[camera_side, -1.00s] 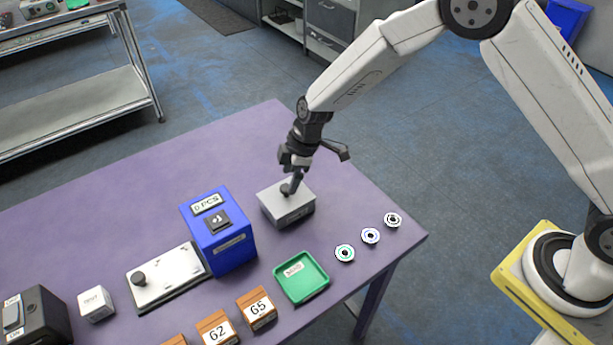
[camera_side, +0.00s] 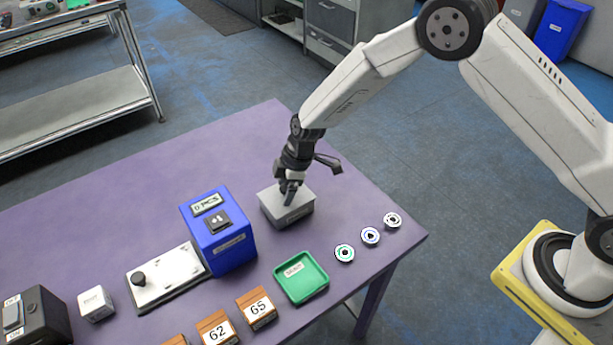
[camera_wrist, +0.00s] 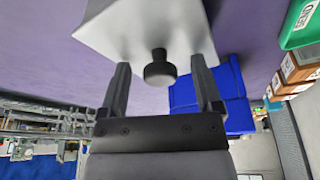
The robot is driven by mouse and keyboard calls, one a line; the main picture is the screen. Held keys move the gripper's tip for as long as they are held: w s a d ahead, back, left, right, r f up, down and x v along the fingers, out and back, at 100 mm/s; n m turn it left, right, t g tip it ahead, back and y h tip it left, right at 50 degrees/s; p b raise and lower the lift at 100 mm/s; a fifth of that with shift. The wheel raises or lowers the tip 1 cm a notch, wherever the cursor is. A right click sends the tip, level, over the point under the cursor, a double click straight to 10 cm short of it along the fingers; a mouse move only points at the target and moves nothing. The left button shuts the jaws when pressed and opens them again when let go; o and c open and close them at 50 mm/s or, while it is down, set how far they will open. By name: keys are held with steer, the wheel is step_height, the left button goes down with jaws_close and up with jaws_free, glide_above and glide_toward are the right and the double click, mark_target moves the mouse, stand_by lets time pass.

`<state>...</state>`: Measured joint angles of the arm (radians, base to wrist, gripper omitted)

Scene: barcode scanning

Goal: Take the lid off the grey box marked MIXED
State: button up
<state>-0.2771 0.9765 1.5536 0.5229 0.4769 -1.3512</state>
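The grey box (camera_side: 290,216) stands on the purple table, with its lid (camera_side: 302,197) on; any wording on its front is too small to read. The lid's pale top (camera_wrist: 125,22) and dark round knob (camera_wrist: 160,70) show in the wrist view. My gripper (camera_side: 289,193) is just above the lid, at the knob. In the wrist view my gripper (camera_wrist: 161,75) is open, one finger on each side of the knob, with a gap on both sides. The side view hides most of the knob behind the fingers.
A blue box (camera_side: 230,250) stands close to the left of the grey box. A green tray (camera_side: 302,289) is in front, and several round discs (camera_side: 370,236) lie to the right. A white plate with a knob (camera_side: 170,282) lies further left. The table behind is clear.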

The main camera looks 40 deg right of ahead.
jaws_close()
steer(key=shift+r, duration=0.1)
steer(key=shift+r, duration=0.8)
steer(key=s+d+r, duration=0.4)
steer(key=s+r, duration=0.7)
steer(key=s, duration=0.2)
steer(key=shift+s, duration=0.2)
steer(key=shift+r, duration=0.1)
